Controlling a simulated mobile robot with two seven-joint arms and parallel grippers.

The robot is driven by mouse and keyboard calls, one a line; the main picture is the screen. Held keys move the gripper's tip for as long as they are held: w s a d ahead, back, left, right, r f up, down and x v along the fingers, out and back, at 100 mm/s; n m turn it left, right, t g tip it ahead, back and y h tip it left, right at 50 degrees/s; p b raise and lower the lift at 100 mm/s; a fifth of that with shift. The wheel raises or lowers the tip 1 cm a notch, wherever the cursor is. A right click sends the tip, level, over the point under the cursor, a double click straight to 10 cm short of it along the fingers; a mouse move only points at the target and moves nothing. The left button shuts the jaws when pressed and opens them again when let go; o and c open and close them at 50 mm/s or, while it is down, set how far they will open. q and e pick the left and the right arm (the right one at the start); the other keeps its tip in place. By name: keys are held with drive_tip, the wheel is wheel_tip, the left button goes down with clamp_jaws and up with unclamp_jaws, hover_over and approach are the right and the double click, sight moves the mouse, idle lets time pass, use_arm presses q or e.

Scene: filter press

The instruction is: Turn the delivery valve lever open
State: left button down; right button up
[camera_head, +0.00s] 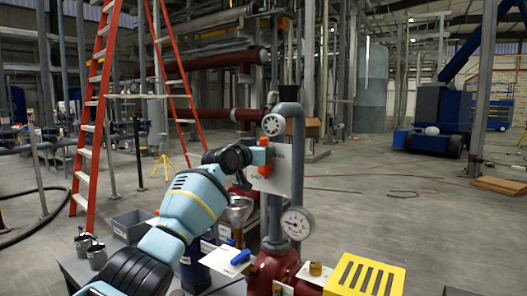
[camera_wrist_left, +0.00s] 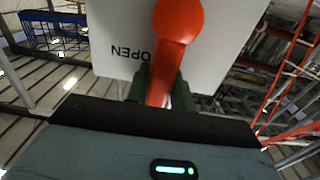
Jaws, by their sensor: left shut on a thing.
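The delivery valve lever is orange-red with a round knob (camera_wrist_left: 178,22) and shows between my fingers in the left wrist view. In the head view its orange parts (camera_head: 264,142) show beside the grey vertical pipe. A white plate (camera_head: 285,172) stands behind the lever; in the left wrist view this plate (camera_wrist_left: 215,50) bears the word OPEN, upside down, left of the lever. My left gripper (camera_head: 258,157) reaches in from the left. In the left wrist view my left gripper (camera_wrist_left: 163,92) is shut on the lever's shaft, below the knob. The valve body is largely hidden. My right gripper is not in view.
A pressure gauge (camera_head: 297,222) sits just below the plate, near the red pump (camera_head: 274,270). A yellow slotted guard (camera_head: 365,277) is at front right. A grey bin (camera_head: 130,225) and metal cups (camera_head: 97,257) stand left. An orange ladder (camera_head: 97,105) stands behind. Open floor lies right.

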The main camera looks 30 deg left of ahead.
use_arm(q)
drive_tip(key=c, duration=1.2)
unclamp_jaws()
drive_tip(key=shift+d, duration=0.1)
drive_tip(key=shift+s, duration=0.15)
drive_tip(key=s+p, duration=0.1)
drive_tip(key=s, duration=0.6)
drive_tip(key=shift+s+a, duration=0.25)
drive_tip(key=shift+a, duration=0.1)
